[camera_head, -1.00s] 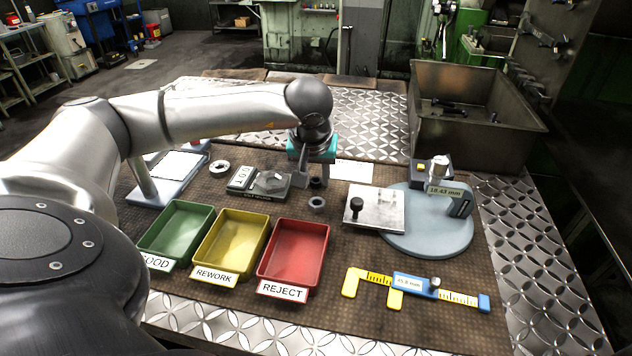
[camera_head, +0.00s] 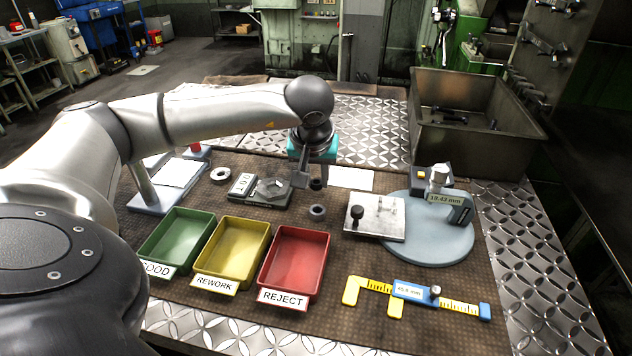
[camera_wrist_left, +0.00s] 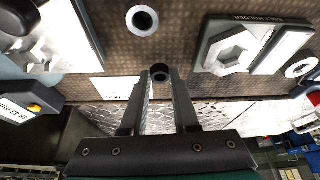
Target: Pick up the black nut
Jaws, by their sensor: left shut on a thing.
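The black nut (camera_head: 316,184) is a small dark ring near the middle of the mat, partly hidden by my gripper. In the left wrist view the black nut (camera_wrist_left: 160,73) is between the two fingertips. My left gripper (camera_head: 309,182) points down and is shut on it; the fingers also show in the left wrist view (camera_wrist_left: 160,77). I cannot tell clearly whether the nut is touching the mat. My right gripper is not in view.
A grey nut (camera_head: 317,212) lies just in front of it. Green (camera_head: 176,240), yellow (camera_head: 232,254) and red (camera_head: 294,264) trays and a caliper (camera_head: 415,292) lie in front.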

